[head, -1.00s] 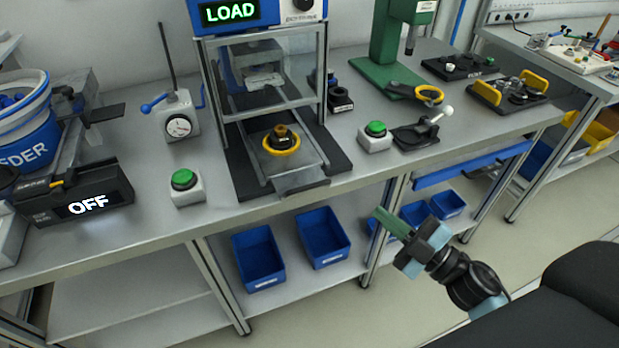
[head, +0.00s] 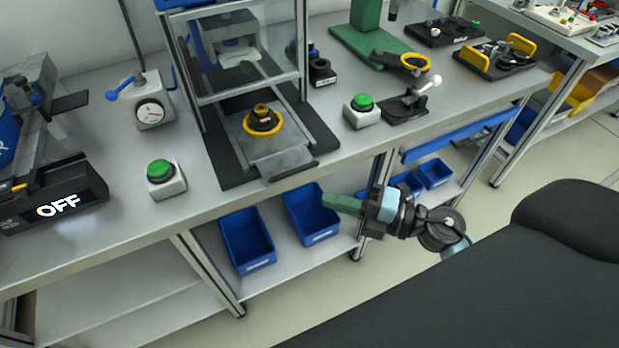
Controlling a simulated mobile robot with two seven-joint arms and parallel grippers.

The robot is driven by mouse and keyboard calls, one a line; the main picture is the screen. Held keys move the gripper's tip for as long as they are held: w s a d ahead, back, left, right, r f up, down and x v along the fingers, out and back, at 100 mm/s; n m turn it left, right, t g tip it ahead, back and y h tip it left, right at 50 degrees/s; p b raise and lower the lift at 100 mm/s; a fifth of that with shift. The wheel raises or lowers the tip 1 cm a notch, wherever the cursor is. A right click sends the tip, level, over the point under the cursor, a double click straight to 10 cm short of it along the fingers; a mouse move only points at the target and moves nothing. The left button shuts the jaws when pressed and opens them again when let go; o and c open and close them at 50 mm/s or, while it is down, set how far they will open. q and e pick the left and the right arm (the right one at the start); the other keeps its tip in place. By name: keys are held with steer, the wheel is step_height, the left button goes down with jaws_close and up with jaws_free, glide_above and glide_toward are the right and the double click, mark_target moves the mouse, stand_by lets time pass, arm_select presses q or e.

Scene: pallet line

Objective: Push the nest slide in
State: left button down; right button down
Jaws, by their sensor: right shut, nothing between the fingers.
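The nest slide (head: 283,161) is a grey plate standing out of the front of the framed press, with a dark handle bar (head: 293,171) along its front edge. A yellow ring nest (head: 263,124) with a black and brass part in it sits on the slide. My right gripper (head: 330,202) is shut and empty, its green fingers pointing left. It is in front of the bench edge, below and to the right of the handle in the picture, apart from it. My left gripper is not in view.
Green push buttons stand left (head: 160,172) and right (head: 363,103) of the press. A toggle clamp (head: 408,104) is beside the right one. An OFF display box (head: 50,197) is at left. The bench front between the left button and slide is clear.

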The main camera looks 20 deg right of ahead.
mark_target(302, 171)
steer(key=w+a, duration=0.3)
steer(key=w, duration=0.3)
steer(key=shift+w+p, duration=0.3)
steer(key=shift+w, duration=0.05)
steer(key=w, duration=0.3)
steer(key=shift+w, duration=0.5)
steer(key=shift+s, duration=0.15)
